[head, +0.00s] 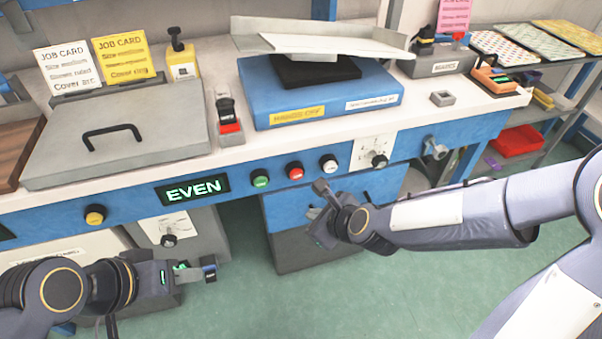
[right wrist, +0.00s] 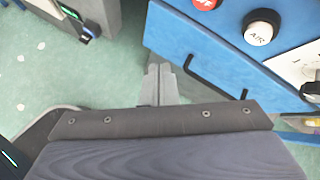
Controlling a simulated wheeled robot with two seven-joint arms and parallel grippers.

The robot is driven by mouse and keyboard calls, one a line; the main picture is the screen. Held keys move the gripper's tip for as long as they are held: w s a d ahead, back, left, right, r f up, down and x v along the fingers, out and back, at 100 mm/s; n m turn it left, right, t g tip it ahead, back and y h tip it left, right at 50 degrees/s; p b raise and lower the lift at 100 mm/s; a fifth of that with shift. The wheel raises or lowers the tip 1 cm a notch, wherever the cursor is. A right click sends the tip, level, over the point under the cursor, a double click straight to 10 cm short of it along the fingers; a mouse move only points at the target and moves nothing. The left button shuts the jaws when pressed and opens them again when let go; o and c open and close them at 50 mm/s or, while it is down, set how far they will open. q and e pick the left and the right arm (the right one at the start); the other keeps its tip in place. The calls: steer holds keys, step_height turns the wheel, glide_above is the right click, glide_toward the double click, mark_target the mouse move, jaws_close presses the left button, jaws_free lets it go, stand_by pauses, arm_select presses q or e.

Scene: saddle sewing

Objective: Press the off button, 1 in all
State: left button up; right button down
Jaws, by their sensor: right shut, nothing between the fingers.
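The red button (head: 294,171) sits on the blue front rail of the bench, between a green button (head: 260,178) and a white one (head: 328,163). Any lettering on the red button is too small to read. It also shows at the top edge of the right wrist view (right wrist: 205,3), partly cut off. My right gripper (head: 321,188) is shut and empty, below and right of the red button and apart from it. Its closed fingers (right wrist: 160,72) show in the right wrist view. My left gripper (head: 209,269) is low at the left, away from the buttons; its opening is unclear.
A lit display reading EVEN (head: 192,190) and a yellow button (head: 95,215) are further left on the rail. A dial (head: 378,160) is to the right. A blue drawer front with a dark handle (right wrist: 215,78) lies below the buttons. Green floor is clear in front.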

steer(key=shift+w, duration=0.15)
steer(key=p, duration=0.2)
glide_toward(295, 179)
steer(key=shift+w+a+f, duration=0.35)
steer(key=shift+a+f, duration=0.05)
steer(key=shift+f, duration=0.4)
steer(key=shift+w+a+f, duration=0.35)
steer(key=shift+f, duration=0.45)
steer(key=shift+w+a+f, duration=0.35)
steer(key=shift+a+f, duration=0.05)
steer(key=shift+f, duration=0.4)
steer(key=shift+w, duration=0.1)
steer(key=shift+w+a, duration=0.15)
steer(key=shift+w, duration=0.15)
steer(key=shift+w+a, duration=0.15)
steer(key=shift+w, duration=0.4)
stand_by(0.8)
steer(key=shift+s, duration=0.15)
steer(key=shift+s+d, duration=0.3)
steer(key=shift+s, duration=0.5)
